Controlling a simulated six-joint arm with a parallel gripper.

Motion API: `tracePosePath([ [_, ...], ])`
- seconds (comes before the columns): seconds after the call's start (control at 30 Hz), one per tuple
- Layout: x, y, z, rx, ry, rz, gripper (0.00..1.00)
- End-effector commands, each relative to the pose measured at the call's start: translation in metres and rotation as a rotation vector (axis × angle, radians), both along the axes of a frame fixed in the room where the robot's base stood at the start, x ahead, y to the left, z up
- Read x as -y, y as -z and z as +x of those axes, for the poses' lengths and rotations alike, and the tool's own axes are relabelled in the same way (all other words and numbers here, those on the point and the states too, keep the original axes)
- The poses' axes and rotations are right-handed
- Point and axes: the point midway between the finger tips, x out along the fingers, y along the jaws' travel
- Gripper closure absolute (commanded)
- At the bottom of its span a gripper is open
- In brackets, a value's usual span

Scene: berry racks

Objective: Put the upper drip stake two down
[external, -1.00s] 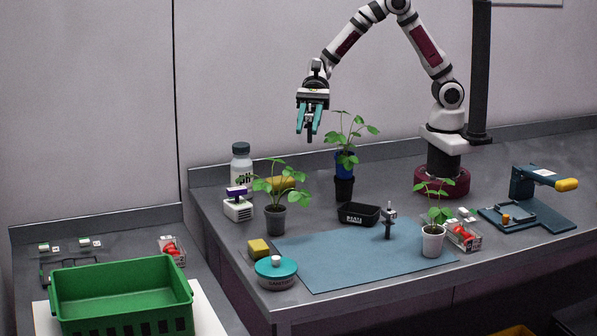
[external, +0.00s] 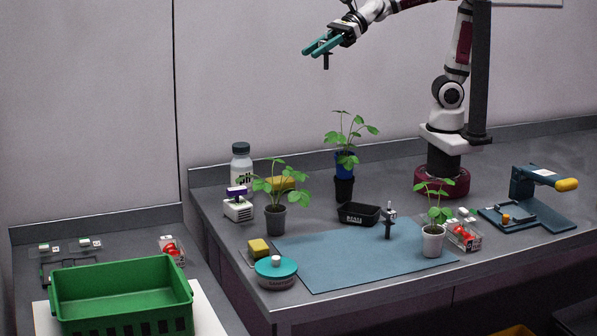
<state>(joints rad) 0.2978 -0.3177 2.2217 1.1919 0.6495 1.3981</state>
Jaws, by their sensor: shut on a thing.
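My gripper (external: 318,47) is raised high in front of the wall, above and left of the plant in the blue pot. Its teal fingers are tilted, pointing left. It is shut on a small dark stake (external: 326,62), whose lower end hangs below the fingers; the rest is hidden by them. Another dark stake-like piece with a grey head (external: 388,224) stands upright at the back edge of the blue mat (external: 335,268). I cannot tell whether any other stake is in the pots.
A black tray (external: 359,214), white bottle (external: 241,163) and teal-lidded tub (external: 276,273) are nearby. A green crate (external: 120,291) is at lower left. Most of the mat is clear.

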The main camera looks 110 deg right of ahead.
Motion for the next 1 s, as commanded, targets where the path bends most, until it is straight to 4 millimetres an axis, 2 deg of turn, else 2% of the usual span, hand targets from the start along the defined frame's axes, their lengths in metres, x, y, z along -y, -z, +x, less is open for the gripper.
tracePosePath([
  [0.17,0.002,0.004,0.001,-0.002,-0.001,0.001,1.00],
  [0.27,0.013,0.025,0.005,-0.008,-0.011,0.007,1.00],
  [0.37,0.037,0.069,0.009,-0.014,-0.039,0.016,1.00],
  [0.47,0.068,0.125,0.006,-0.015,-0.088,0.023,1.00],
  [0.6,0.111,0.203,-0.014,-0.007,-0.150,0.024,1.00],
  [0.7,0.136,0.249,-0.037,-0.004,-0.155,0.022,1.00],
  [0.8,0.152,0.278,-0.055,0.000,-0.129,0.015,1.00],
  [1.0,0.162,0.299,-0.069,0.004,-0.093,0.009,1.00],
])
